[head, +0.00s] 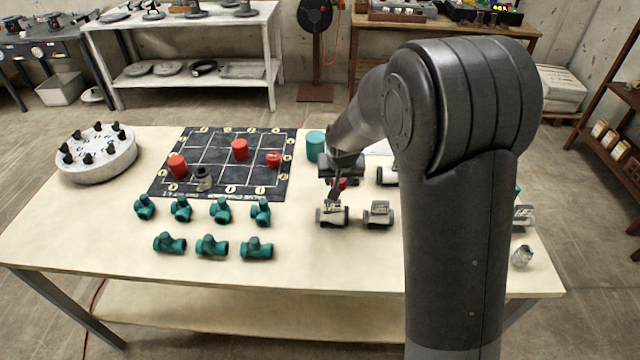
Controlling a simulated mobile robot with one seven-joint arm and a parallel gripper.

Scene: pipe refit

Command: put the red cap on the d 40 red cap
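A dark board (217,186) with a white grid and round pale labels lies on the table, left of centre. A red cap (177,166) stands at its left, a taller one (240,150) near the middle, and a smaller one (273,159) at its right. The label text is too small to read, so I cannot tell which spot is d 40. My gripper (336,190) is right of the board, over grey fittings. A bit of red (339,184) shows at its fingers, mostly hidden; I cannot tell whether it is gripped.
Several green tees (212,245) stand in front of the board. Grey valve-like fittings (379,214) stand near my gripper. A teal cylinder (316,146) is behind. A round white holder (97,160) is far left. The front table strip is clear.

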